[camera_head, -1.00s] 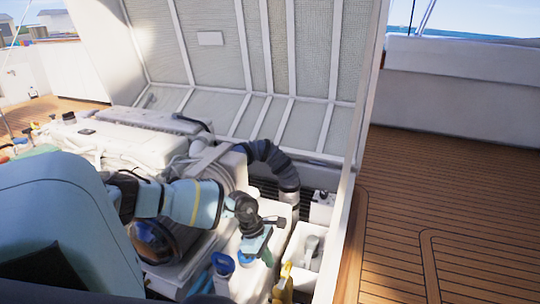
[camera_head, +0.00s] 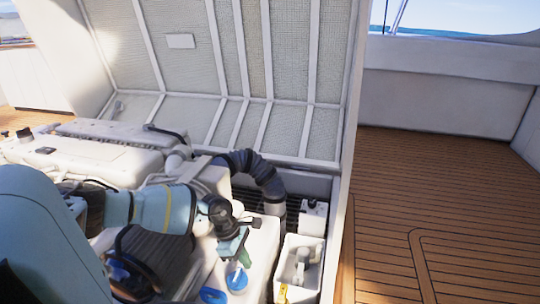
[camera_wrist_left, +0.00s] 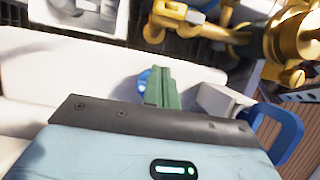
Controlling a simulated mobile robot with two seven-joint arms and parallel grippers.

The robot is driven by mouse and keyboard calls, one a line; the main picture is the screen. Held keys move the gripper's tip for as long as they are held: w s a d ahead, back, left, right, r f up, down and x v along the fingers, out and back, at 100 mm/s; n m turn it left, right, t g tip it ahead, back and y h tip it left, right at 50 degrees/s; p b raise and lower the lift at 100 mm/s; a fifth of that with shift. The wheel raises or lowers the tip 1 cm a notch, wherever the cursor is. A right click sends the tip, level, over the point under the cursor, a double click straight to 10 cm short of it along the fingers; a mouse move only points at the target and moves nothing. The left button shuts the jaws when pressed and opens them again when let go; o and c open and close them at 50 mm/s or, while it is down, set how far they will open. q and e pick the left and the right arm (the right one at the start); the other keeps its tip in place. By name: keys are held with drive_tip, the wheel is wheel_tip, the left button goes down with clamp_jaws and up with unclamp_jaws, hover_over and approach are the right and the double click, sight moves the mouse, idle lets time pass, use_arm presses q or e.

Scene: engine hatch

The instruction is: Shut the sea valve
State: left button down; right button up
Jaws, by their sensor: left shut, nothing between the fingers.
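My left gripper (camera_head: 236,243) has green fingers that are shut and empty. It hangs above the white housing, over a blue handle (camera_head: 237,278). In the left wrist view the fingers (camera_wrist_left: 161,88) stand in front of a blue part (camera_wrist_left: 144,78). A brass-coloured valve body (camera_wrist_left: 292,42) fills the upper right of that view, apart from the fingers. A yellow fitting (camera_head: 283,292) shows low in the head view. Which part is the sea valve is not clear. My right gripper is out of view.
A second blue handle (camera_head: 212,295) sits nearer at the lower edge. A white open bin (camera_head: 300,262) and a black ribbed hose (camera_head: 258,172) stand beside the engine (camera_head: 85,155). The raised hatch (camera_head: 225,75) is behind. The teak deck (camera_head: 440,210) is clear.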

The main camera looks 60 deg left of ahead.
sight(281, 299)
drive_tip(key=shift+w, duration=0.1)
